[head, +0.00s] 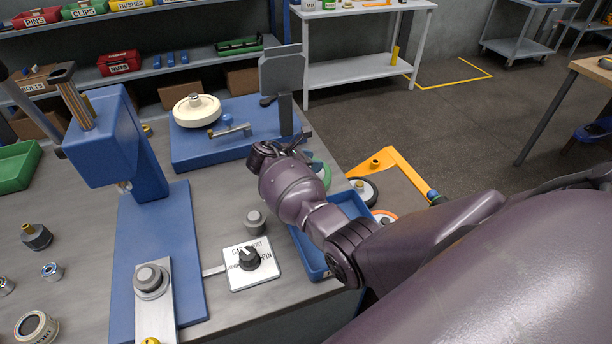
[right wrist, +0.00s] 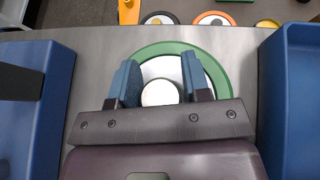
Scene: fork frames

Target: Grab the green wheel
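The green wheel (right wrist: 222,71) lies flat on the grey bench in the right wrist view, with a green rim, a white inside and a pale round hub. In the head view only a slice of the green wheel (head: 326,173) shows past my right wrist. My right gripper (right wrist: 161,80) is open above the wheel, with one blue-padded finger on each side of the hub. A clear gap shows between the fingers and the hub. In the head view the right gripper (head: 285,148) is mostly hidden by its own wrist. My left gripper is not in view.
A blue tray (head: 309,262) stands on the bench's front edge beside my right arm. A blue fixture with a cream wheel (head: 197,110) is behind, a blue press (head: 118,140) left, and a switch box (head: 249,275) in front. Other wheels (head: 366,191) lie beyond the bench edge.

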